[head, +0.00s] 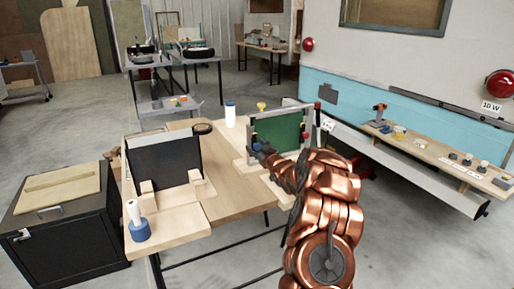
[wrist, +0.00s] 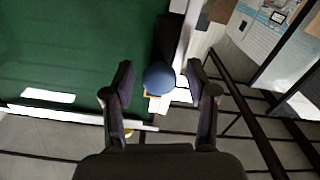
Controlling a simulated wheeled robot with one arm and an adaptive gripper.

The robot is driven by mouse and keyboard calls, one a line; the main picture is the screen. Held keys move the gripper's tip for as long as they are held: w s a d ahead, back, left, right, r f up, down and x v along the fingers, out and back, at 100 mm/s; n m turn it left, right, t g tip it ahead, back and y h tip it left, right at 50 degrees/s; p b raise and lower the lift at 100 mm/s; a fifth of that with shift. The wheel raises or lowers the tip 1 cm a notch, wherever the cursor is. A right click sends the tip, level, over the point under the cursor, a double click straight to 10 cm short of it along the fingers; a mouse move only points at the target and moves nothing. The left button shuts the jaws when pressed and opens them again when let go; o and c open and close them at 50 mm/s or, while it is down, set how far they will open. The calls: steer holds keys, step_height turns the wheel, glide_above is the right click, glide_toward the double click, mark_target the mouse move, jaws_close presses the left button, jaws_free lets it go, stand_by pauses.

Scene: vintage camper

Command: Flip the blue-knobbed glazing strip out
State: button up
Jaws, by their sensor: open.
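The blue knob (wrist: 158,77) is a round ball and shows in the wrist view between the two fingertips of my gripper (wrist: 160,80). The fingers are apart, with gaps to the knob on both sides; I cannot tell whether they touch it. A dark strip (wrist: 166,38) runs behind the knob along the edge of the green panel (wrist: 60,50). In the head view the green panel (head: 280,133) stands upright in a pale frame (head: 252,119) on the table. My gripper (head: 262,149) is at its lower left corner, where the knob is hard to make out.
A yellow knob (head: 261,105) tops the frame, and a red knob (head: 305,135) is on its right side. A dark panel (head: 165,160) stands in a wooden holder at the table's left. A white bottle (head: 230,114) and a blue-based roll (head: 138,228) stand nearby.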

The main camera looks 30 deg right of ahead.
steer(key=shift+d+r, duration=0.1)
jaws_close()
stand_by(0.3)
